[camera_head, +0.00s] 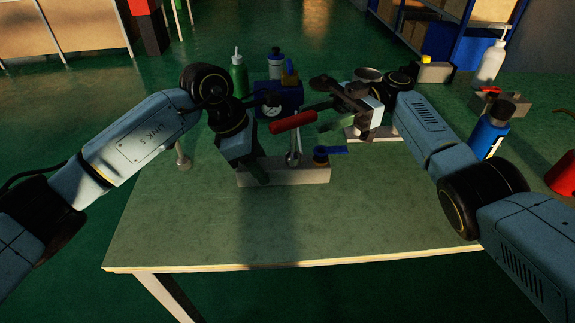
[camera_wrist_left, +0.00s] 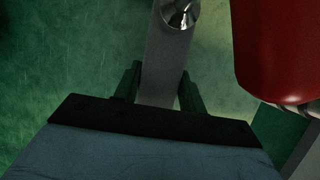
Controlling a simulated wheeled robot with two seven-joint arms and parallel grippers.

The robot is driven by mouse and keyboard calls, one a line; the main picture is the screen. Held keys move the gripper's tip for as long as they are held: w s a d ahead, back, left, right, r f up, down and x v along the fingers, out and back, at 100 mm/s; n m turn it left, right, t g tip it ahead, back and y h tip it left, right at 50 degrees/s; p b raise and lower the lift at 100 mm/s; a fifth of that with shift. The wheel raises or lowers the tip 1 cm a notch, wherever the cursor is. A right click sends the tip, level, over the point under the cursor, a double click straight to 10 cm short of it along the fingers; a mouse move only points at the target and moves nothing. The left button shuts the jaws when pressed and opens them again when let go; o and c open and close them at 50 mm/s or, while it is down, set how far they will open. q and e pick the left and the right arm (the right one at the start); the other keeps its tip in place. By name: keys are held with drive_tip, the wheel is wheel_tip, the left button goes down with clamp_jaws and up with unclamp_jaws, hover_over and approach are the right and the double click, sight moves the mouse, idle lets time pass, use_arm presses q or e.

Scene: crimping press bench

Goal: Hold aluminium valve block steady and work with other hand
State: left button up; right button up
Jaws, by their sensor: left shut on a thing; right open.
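The aluminium valve block (camera_head: 302,175) is a long pale bar lying on the bench. A lever with a red handle (camera_head: 293,121) stands on it, and a blue-handled valve (camera_head: 329,151) sits near its right end. My left gripper (camera_head: 257,174) is shut on the block's left end. In the left wrist view its green fingers (camera_wrist_left: 160,90) flank the grey bar (camera_wrist_left: 168,60), and the red handle (camera_wrist_left: 282,48) shows at the upper right. My right gripper (camera_head: 322,108) is open, behind and right of the red handle; whether it touches anything is unclear.
A blue bottle (camera_head: 484,137) and a white pump bottle (camera_head: 490,62) stand at the right. The front of the bench (camera_head: 300,230) is clear.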

use_arm(q)
drive_tip(key=shift+s+f, duration=0.1)
drive_tip(key=shift+f, duration=0.1)
use_arm(e)
drive_tip(key=shift+w+d+r, duration=0.1)
drive_tip(key=shift+w+d, duration=0.15)
drive_tip(key=shift+d, duration=0.4)
wheel_tip(320, 180, up, 7)
